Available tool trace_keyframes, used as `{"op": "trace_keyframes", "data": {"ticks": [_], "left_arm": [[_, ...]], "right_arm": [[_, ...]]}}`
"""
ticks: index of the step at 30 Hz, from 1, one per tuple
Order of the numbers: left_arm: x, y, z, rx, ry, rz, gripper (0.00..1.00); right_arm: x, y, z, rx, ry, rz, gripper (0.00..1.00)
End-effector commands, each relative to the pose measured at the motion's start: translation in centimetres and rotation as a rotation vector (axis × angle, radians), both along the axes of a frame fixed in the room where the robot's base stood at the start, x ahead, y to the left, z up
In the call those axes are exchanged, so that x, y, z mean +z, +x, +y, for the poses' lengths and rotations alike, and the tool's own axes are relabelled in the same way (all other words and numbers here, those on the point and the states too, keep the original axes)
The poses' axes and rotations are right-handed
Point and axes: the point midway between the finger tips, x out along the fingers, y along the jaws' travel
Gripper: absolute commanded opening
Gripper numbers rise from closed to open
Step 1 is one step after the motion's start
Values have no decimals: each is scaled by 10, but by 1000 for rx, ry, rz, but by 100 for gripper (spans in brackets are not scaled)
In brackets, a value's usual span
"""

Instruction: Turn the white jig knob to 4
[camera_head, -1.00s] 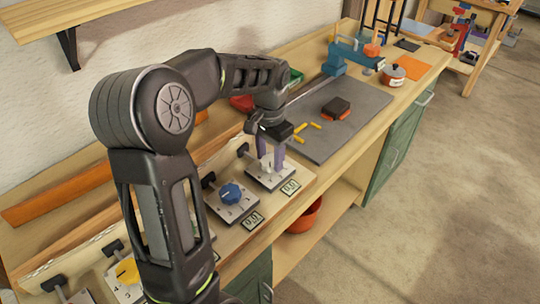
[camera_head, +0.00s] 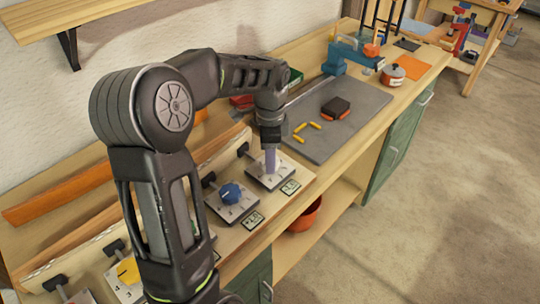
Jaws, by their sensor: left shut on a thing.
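The white knob's metal jig plate (camera_head: 256,175) is the farthest of the row along the wooden board. My left gripper (camera_head: 270,170) points straight down over this plate, its purple fingers shut on the white knob. The fingers show nearly edge-on and hide the knob, so I cannot read its setting. A small display (camera_head: 290,187) sits in front of the plate; its digits are too small to read surely. My right gripper is not in view.
A blue knob (camera_head: 231,193) on its own plate stands close to the left, and a yellow knob (camera_head: 128,270) farther down. A grey mat (camera_head: 350,104) with a dark sanding block (camera_head: 336,108) and yellow pieces (camera_head: 314,125) lies beyond. Dark clamps line the board's back.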

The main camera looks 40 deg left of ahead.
Motion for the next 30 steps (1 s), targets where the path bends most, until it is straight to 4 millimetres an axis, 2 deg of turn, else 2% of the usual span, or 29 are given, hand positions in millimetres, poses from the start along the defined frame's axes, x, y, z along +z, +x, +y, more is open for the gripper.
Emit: {"op": "trace_keyframes", "data": {"ticks": [14,15,22,30], "left_arm": [[1,1,0,-24,1,-2,6],[1,1,0,-24,1,-2,48],[0,0,0,-22,1,-1,67],[1,0,0,-21,1,-1,68]], "right_arm": [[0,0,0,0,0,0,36],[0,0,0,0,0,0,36],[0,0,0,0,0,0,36],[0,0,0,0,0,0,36]]}}
